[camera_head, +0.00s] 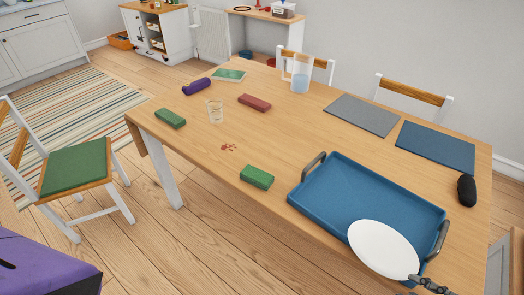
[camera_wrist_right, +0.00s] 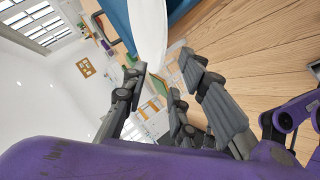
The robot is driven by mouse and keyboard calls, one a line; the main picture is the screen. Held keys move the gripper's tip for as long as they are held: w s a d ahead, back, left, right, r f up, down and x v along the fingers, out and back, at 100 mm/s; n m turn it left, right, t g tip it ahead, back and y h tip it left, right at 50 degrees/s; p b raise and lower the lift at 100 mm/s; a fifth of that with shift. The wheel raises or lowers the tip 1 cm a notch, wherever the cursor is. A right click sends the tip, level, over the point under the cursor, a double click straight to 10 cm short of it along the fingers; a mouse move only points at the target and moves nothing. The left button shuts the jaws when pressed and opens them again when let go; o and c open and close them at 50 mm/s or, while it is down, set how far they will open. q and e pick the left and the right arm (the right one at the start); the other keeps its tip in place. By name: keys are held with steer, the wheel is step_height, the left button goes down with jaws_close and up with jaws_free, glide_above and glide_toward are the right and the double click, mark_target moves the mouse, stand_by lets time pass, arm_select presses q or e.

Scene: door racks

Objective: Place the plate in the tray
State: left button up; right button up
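The white plate (camera_head: 383,248) is over the front right part of the blue tray (camera_head: 340,190) and overlaps its front rim in the head view. I cannot tell whether it rests on the tray or is held above it. My right gripper (camera_head: 426,284) is at the plate's near right edge. In the right wrist view the plate (camera_wrist_right: 150,28) reaches down to the fingertips of my right gripper (camera_wrist_right: 163,62). The fingers look apart, but their grip on the plate is unclear. The tray also shows behind the plate (camera_wrist_right: 121,25). My left gripper is not in view.
A black mouse-like object (camera_head: 466,190) lies right of the tray. Blue (camera_head: 436,146) and grey (camera_head: 362,115) mats lie behind it. A green block (camera_head: 257,177) is left of the tray. A glass (camera_head: 215,111) and pitcher (camera_head: 301,75) stand farther back. The table's middle is mostly clear.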

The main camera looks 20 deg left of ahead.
steer(key=x, duration=0.6)
steer(key=shift+w+a+f, duration=0.15)
steer(key=shift+w, duration=0.05)
steer(key=shift+c, duration=0.2)
jaws_close()
